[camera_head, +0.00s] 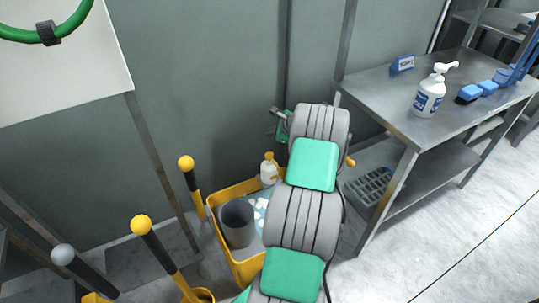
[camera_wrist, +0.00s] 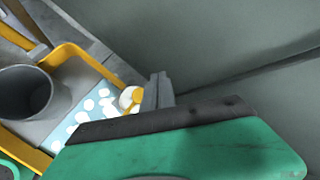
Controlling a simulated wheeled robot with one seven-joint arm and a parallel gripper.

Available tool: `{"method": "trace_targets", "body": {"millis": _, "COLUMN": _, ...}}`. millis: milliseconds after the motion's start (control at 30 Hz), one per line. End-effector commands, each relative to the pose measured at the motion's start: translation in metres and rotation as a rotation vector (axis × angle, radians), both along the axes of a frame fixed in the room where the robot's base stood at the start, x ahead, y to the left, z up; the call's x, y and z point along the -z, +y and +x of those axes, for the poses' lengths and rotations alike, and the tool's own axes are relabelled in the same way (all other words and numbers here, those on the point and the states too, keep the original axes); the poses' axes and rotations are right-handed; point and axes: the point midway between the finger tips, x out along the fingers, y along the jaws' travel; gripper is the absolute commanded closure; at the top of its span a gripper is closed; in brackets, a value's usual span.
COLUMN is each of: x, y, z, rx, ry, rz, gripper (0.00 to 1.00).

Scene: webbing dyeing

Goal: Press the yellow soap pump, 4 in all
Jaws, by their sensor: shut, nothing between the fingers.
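The soap bottle with the yellow pump (camera_head: 269,169) stands at the back of the yellow tray, close to the wall. Its body is whitish and its pump head is yellow. In the wrist view the bottle (camera_wrist: 127,97) is partly hidden behind my gripper's fingers. My gripper (camera_wrist: 158,84) is shut and empty, and it appears just beside the yellow pump head in that view. In the head view my gripper (camera_head: 276,113) shows small near the wall, above the bottle in the picture. I cannot tell whether it touches the pump.
The yellow tray (camera_head: 222,243) also holds a grey cylinder (camera_head: 236,222) and white pieces on a pale blue area. Yellow-topped posts (camera_head: 142,225) stand to the left. A metal table (camera_head: 384,96) at the right bears a white-pump bottle (camera_head: 429,94) and blue brushes (camera_head: 470,92).

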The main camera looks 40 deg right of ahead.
Motion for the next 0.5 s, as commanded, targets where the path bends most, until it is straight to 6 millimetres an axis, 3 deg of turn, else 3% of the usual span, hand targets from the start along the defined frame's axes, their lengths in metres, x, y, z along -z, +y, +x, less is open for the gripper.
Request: {"method": "trace_targets", "body": {"millis": 500, "x": 0.073, "y": 0.000, "z": 0.000, "rx": -0.001, "ry": 0.001, "rz": 0.001, "gripper": 1.00}}
